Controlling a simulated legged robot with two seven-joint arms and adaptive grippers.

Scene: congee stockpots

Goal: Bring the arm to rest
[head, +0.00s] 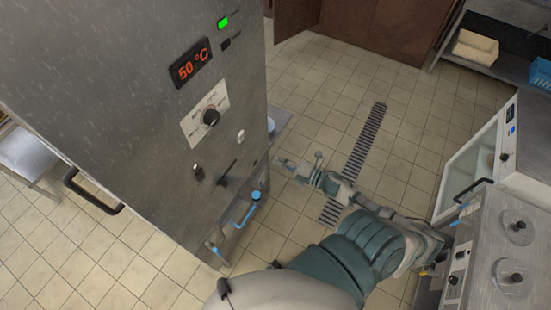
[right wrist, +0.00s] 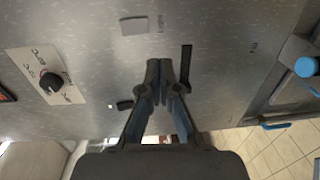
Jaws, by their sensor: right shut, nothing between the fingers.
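My right arm reaches from the lower right in the head view. Its gripper (head: 284,163) is just right of the front of a tall steel cabinet (head: 130,90), above the tiled floor. In the right wrist view the gripper (right wrist: 167,75) points at the cabinet's speckled steel panel (right wrist: 220,60). Its two fingers are together with nothing between them. I cannot tell whether the fingertips touch the panel. A black lever (right wrist: 186,65) shows just beside the fingertips; in the head view a black lever (head: 228,172) sits low on the panel. My left gripper is not seen.
The cabinet carries a display reading 50 °C (head: 191,66), a black knob (head: 211,117), a handle (head: 93,192) and blue-handled valves (head: 255,195). Steel equipment with round lids (head: 515,225) stands at right. Tiled floor with a drain grate (head: 365,140) lies open between.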

